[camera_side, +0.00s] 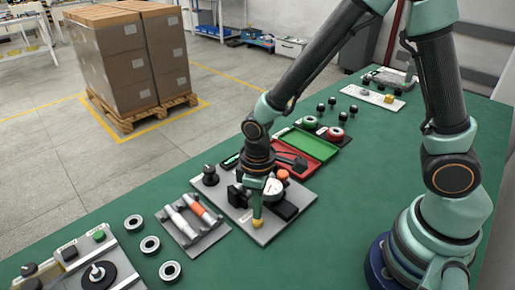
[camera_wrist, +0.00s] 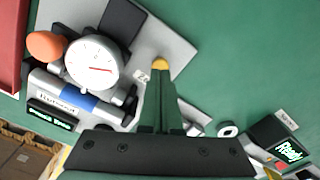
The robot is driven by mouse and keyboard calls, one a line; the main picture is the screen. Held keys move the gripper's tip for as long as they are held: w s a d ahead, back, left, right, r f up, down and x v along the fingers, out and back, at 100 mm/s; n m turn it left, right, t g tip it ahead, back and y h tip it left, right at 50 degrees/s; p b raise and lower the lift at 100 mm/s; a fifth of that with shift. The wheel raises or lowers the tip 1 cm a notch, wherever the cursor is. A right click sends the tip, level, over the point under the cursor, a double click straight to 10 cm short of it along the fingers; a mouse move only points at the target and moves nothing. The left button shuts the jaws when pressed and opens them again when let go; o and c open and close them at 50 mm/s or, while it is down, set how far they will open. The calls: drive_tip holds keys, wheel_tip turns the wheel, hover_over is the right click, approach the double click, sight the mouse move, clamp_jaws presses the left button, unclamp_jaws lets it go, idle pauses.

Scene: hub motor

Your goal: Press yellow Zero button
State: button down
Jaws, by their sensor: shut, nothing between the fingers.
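The yellow button (camera_side: 258,224) sits at the front corner of a grey plate (camera_side: 240,212) on the green table. My gripper (camera_side: 257,216) points down, its fingers shut and empty, with the tips right at the yellow button. In the wrist view the yellow button (camera_wrist: 160,62) shows just beyond the closed fingertips (camera_wrist: 160,76), which cover part of it. A small label, partly hidden, lies beside it. I cannot tell whether the button is pressed down. A round white dial gauge (camera_wrist: 95,64) with a red needle stands on the same plate, left of the fingers.
An orange knob (camera_wrist: 45,45) and a dark block (camera_wrist: 122,22) flank the gauge. A grey tray (camera_side: 190,226) with white and orange cylinders and several rings (camera_side: 150,244) lie left of the plate. A red-and-green case (camera_side: 305,145) lies behind. Bare table is to the plate's right.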

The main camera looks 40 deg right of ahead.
drive_tip(key=shift+f, duration=0.5)
drive_tip(key=shift+f, duration=0.55)
drive_tip(key=shift+r, duration=0.1)
wheel_tip(320, 180, up, 14)
idle(1.0)
